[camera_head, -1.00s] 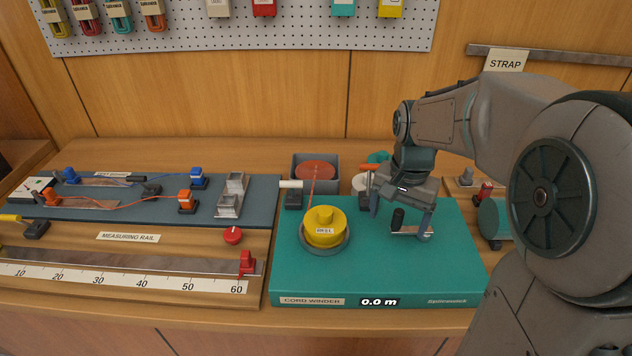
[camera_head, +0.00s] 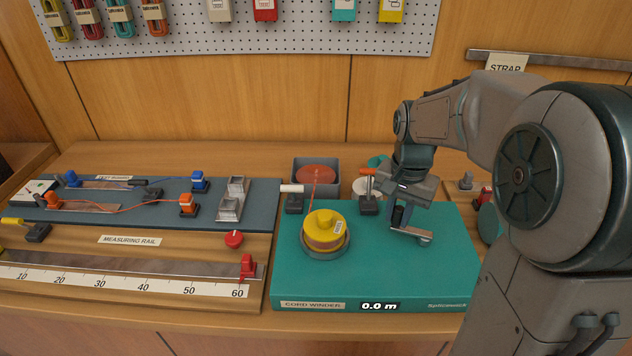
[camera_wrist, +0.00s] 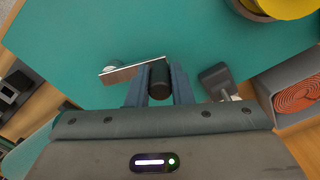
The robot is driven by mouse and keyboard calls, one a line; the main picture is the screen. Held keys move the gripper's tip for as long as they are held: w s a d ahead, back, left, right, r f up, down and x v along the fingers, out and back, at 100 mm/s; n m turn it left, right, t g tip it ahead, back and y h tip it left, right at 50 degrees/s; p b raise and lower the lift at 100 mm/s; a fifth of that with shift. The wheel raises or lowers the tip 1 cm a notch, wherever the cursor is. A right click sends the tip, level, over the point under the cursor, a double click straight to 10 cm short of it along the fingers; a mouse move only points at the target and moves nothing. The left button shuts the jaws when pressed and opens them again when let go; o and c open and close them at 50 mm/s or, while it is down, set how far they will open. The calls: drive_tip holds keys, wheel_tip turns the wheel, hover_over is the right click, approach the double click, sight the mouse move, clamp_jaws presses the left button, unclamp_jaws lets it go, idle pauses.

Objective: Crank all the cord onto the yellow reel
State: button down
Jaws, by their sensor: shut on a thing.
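The yellow reel (camera_head: 322,220) sits on the left part of the teal cord winder (camera_head: 450,280), its label turned to the right. An orange cord (camera_head: 314,188) runs from the grey bin (camera_head: 333,164) at the back to the reel. My gripper (camera_head: 398,212) is shut on the black knob of the crank handle; the knob (camera_wrist: 160,82) stands between both fingers in the wrist view. The silver crank arm (camera_wrist: 130,71) points left there. The reel (camera_wrist: 290,6) is at the top right of that view.
Beside the bin stand a cord guide with a white roller (camera_head: 292,188) and a post with an orange-topped lever (camera_head: 367,190). A measuring rail (camera_head: 130,272) and a grey-blue test board (camera_head: 120,215) fill the left of the bench.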

drive_tip(key=shift+w+d, duration=0.3)
drive_tip(key=shift+w, duration=0.35)
drive_tip(key=shift+w+d+p, duration=0.6)
drive_tip(key=shift+w+d, duration=0.6)
drive_tip(key=shift+d, duration=0.05)
drive_tip(key=shift+w+d, duration=0.2)
drive_tip(key=shift+d, duration=0.6)
drive_tip(key=shift+w+d, duration=0.15)
drive_tip(key=shift+d, duration=0.65)
drive_tip(key=shift+s+d, duration=0.25)
drive_tip(key=shift+d, duration=0.55)
drive_tip(key=shift+s+d, duration=0.2)
drive_tip(key=shift+d, duration=0.55)
